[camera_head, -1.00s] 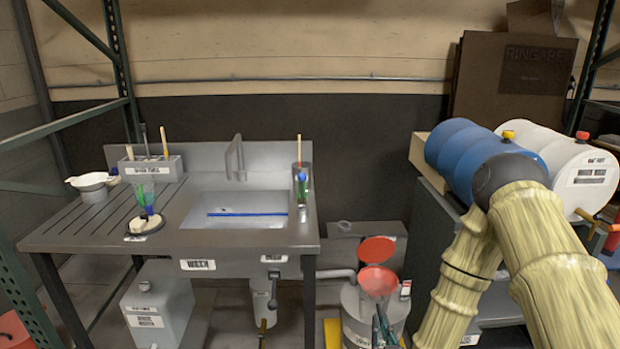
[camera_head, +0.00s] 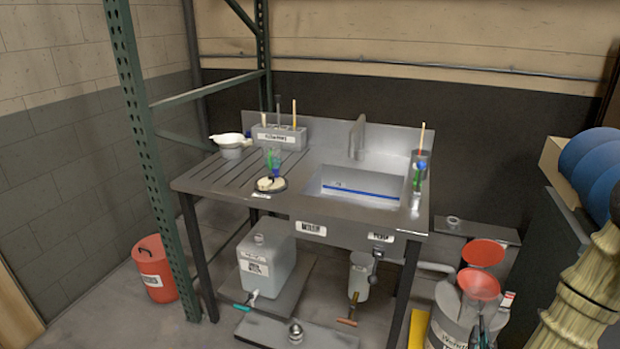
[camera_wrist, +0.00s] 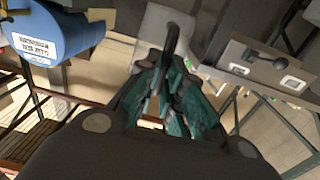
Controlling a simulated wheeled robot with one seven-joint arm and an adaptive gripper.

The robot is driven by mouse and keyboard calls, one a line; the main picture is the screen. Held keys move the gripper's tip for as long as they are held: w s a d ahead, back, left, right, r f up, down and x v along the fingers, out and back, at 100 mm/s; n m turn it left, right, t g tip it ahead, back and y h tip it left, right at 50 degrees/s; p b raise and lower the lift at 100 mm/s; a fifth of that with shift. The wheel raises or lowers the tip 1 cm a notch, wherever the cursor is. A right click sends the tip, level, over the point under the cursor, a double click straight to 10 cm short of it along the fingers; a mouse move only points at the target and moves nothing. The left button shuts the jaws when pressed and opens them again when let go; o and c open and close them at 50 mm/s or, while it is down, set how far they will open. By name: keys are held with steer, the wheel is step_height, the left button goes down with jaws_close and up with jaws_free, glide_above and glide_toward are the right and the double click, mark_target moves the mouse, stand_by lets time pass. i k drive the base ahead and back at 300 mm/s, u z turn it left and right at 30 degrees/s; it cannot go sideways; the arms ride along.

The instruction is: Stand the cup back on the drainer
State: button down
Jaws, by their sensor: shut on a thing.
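My gripper (camera_wrist: 172,92) fills the middle of the wrist view, with dark fingers and teal parts drawn close together. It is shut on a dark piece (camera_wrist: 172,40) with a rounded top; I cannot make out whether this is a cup. In the head view my gripper (camera_head: 478,332) appears to be at the lower right, by the drum with red funnels. The drainer (camera_head: 215,181) is the grooved left part of the sink unit.
The sink basin (camera_head: 360,187) is right of the drainer. A holder (camera_head: 279,138) with sticks stands behind it. A green rack post (camera_head: 150,150) rises left of the unit. The drum (camera_head: 450,325) with a red funnel (camera_head: 479,284) stands low right; a blue drum (camera_wrist: 55,38) is nearby.

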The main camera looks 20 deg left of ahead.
mark_target(254, 177)
steer(key=k, duration=0.35)
steer(key=u, duration=2.7)
steer(key=i, duration=3.1)
steer(key=z, duration=2.75)
